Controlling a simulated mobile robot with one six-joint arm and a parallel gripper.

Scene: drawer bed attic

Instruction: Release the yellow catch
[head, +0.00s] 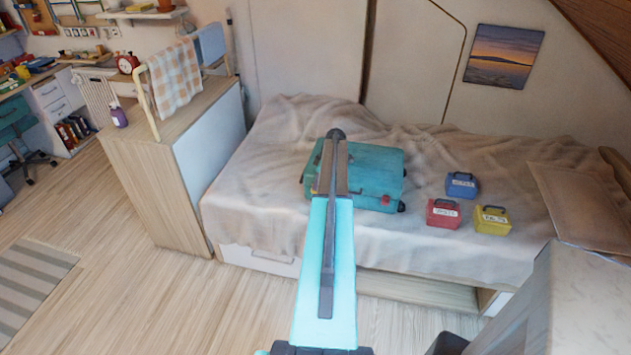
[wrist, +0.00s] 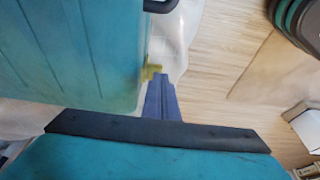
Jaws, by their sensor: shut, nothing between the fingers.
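The teal suitcase (head: 368,172) lies on the bed with a red catch (head: 385,201) at its front right. It also fills the upper left of the wrist view (wrist: 70,50). The yellow catch (wrist: 152,71) shows small at the suitcase's edge in the wrist view; in the head view my arm covers that part of the suitcase. My gripper (wrist: 158,76) is shut, its narrow blue-grey fingers pointing up to the yellow catch. The tips are at or very near the catch; I cannot tell whether they touch. The gripper is hidden in the head view.
A red case (head: 443,213), a blue case (head: 461,185) and a yellow case (head: 492,220) stand on the bed (head: 270,150) right of the suitcase. A wooden cabinet (head: 150,170) with a towel rail is at the left.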

